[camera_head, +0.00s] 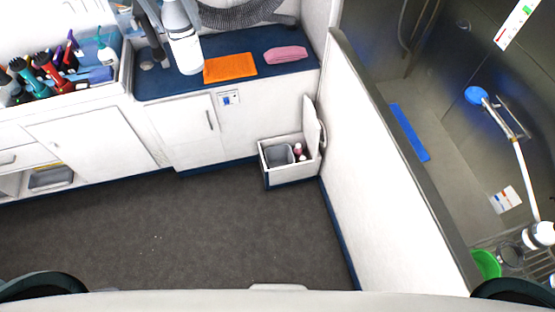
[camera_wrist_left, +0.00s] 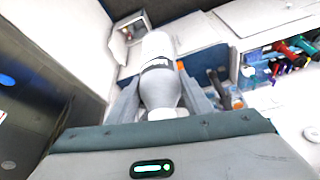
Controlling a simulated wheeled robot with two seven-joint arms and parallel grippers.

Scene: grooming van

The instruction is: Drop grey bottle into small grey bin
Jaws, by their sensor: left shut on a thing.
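The grey bottle (camera_head: 185,52), with a white end and a dark label band, hangs white end down near the top of the head view. My left gripper (camera_head: 168,22) is shut on it, with a finger on either side. In the left wrist view the bottle (camera_wrist_left: 158,82) sits between the two grey fingers. The small grey bin (camera_head: 278,155) stands in an open white box low by the partition, below and right of the bottle. My right gripper is not in view.
The white box (camera_head: 290,172) also holds a pink bottle (camera_head: 298,149), and its lid (camera_head: 312,122) stands open. An orange cloth (camera_head: 230,67) and pink towel (camera_head: 286,54) lie on the blue counter. A caddy of grooming tools stands left. The floor (camera_head: 190,230) is clear.

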